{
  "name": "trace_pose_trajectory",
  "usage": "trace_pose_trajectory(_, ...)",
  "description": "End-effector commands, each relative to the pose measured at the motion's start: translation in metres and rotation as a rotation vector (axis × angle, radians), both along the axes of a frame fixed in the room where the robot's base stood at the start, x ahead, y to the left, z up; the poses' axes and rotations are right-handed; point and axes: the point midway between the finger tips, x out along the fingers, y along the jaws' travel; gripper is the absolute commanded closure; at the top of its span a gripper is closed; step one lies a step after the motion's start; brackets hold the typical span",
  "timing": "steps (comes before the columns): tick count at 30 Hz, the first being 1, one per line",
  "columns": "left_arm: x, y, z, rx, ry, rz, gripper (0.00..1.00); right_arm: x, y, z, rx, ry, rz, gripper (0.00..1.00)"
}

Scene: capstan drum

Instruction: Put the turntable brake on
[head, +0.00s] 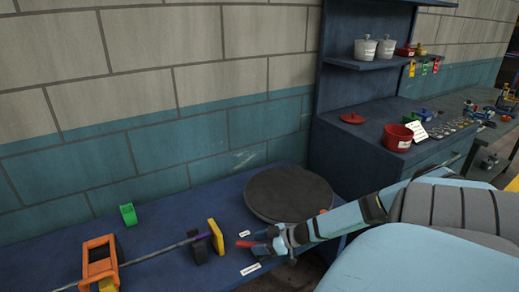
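The turntable (288,192) is a dark round disc at the back of the blue bench. A small red handle (244,243), perhaps the brake lever, sticks out left at its front between two white labels, one above (244,233) and one below (250,269). Their text is too small to read. My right gripper (262,243) comes in from the right and is at the red handle's right end. Its fingers are small and partly hidden, so I cannot tell whether they hold the handle. My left gripper is not in view.
On the bench to the left are an orange frame (99,262) on a long rod, a yellow block (216,236) and a green block (128,214). A blue shelf unit (341,130) with a red pot (398,137) stands at right.

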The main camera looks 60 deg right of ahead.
Motion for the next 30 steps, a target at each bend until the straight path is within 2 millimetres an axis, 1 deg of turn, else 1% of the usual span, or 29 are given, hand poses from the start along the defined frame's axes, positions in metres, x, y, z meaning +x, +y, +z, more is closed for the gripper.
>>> trace_pose_trajectory(7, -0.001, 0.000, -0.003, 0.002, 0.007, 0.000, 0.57, -0.001, 0.000, 0.000, -0.001, 0.002, 0.000, 0.51)
trace_pose_trajectory(11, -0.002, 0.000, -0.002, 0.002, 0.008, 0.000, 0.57, -0.009, -0.004, 0.002, -0.001, 0.005, 0.001, 0.51)
trace_pose_trajectory(14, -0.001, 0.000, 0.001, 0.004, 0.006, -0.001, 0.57, -0.019, -0.009, 0.007, 0.000, 0.005, 0.000, 0.51)
trace_pose_trajectory(20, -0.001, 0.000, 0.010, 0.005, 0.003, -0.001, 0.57, -0.045, -0.022, 0.020, -0.002, 0.007, 0.001, 0.51)
trace_pose_trajectory(30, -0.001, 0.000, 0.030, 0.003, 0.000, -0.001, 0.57, -0.089, -0.045, 0.042, -0.001, 0.005, 0.001, 0.51)
